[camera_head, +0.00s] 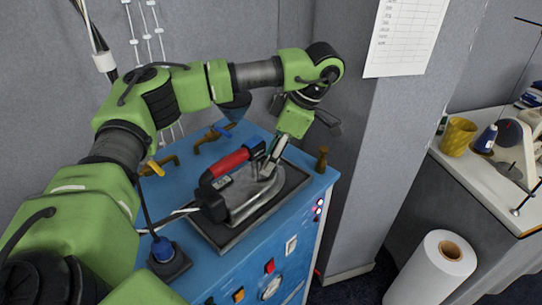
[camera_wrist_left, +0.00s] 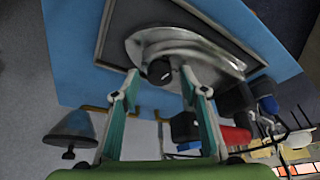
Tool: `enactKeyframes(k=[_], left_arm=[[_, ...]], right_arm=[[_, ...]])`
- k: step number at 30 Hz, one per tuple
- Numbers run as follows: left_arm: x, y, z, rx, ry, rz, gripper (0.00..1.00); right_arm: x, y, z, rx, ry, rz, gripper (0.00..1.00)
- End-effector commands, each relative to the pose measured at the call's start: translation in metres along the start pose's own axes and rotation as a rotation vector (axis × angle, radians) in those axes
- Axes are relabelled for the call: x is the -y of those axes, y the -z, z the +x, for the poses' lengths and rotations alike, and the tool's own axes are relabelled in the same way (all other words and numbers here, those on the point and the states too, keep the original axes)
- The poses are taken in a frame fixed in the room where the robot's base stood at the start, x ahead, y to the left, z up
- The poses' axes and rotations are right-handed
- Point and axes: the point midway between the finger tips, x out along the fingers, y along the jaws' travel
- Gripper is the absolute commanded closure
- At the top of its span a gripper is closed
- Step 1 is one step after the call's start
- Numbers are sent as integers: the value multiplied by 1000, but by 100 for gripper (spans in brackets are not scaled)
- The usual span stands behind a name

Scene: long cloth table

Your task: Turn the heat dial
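A steam iron (camera_head: 240,194) with a red handle (camera_head: 229,163) rests on a dark rectangular pad (camera_head: 292,187) on top of a blue machine (camera_head: 318,180). In the left wrist view, a small dark round dial (camera_wrist_left: 160,72) with a light mark sits on the silver iron body (camera_wrist_left: 205,57). My left gripper (camera_head: 273,158) is over the iron's far end in the head view. In the left wrist view, its two fingers (camera_wrist_left: 159,86) are spread apart with the dial between their tips; contact cannot be told. The dial is not discernible in the head view. My right gripper is not in view.
Brass-coloured valve handles (camera_head: 212,138) and a small brass post (camera_head: 321,158) stand on the blue top. A grey pillar (camera_head: 350,160) stands close behind. A white roll (camera_head: 432,270) stands at right.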

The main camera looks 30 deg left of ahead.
Motion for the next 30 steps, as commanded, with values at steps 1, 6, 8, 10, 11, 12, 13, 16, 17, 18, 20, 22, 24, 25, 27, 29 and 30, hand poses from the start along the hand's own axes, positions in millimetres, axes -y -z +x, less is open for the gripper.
enactKeyframes(k=[1,6,8,10,11,12,13,16,17,18,20,22,24,25,27,29,30], left_arm=[[0,0,0,0,0,0,60],[-1,0,-8,0,-2,0,60],[-1,0,-17,1,-4,0,60],[-1,0,-30,1,-6,-2,60],[-1,0,-35,1,-5,-1,60],[-1,0,-43,0,-6,-1,60],[-1,0,-49,1,-6,-2,60],[-1,0,-69,0,-6,-2,60],[-1,0,-75,0,-6,-1,60],[-1,0,-82,-1,-6,-2,60],[-1,0,-93,-1,-5,-2,60],[-1,0,-103,-1,-4,-2,60],[-1,0,-111,0,-2,-1,60],[-1,0,-113,-1,-2,-1,60],[0,0,-117,-1,-1,0,60],[0,0,-120,0,-1,0,60],[0,0,-120,0,0,0,60]], right_arm=[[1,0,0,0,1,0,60],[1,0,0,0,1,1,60],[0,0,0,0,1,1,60],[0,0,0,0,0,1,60],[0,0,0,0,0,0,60],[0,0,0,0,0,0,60],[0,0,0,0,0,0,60],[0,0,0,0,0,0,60],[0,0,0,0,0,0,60],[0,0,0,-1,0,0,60],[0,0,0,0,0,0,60],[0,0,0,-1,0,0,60],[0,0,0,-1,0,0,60],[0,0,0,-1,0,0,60],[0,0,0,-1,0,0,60],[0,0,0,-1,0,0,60],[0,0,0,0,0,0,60]])
